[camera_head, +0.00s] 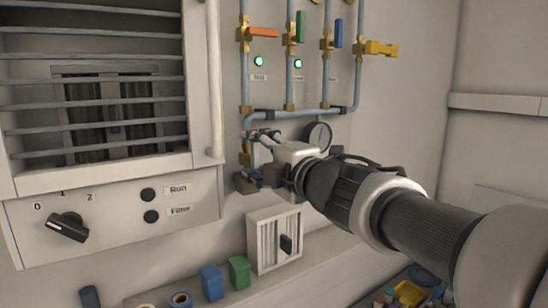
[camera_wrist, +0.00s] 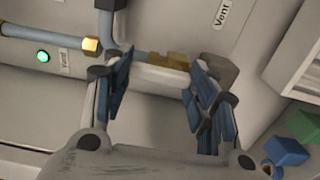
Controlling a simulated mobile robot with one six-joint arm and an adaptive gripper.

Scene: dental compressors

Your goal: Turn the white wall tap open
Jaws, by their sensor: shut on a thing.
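The white wall tap's handle (camera_wrist: 160,78) shows in the wrist view as a pale bar between my two fingers, with a brass fitting (camera_wrist: 172,61) just behind it. My gripper (camera_wrist: 158,90) has one blue-padded finger at each end of the bar and is shut on it. In the head view my gripper (camera_head: 257,156) is at the wall, at the lower end of the left pipe. There its fingers and wrist hide the white handle, so its angle cannot be told from that view.
Orange (camera_head: 263,32), green (camera_head: 300,26), blue (camera_head: 338,33) and yellow (camera_head: 382,49) tap handles sit above on the pipes. A gauge (camera_head: 319,136) is close behind my wrist. A louvred cabinet (camera_head: 95,85) stands left. A vent box (camera_head: 274,240) and small blocks are below.

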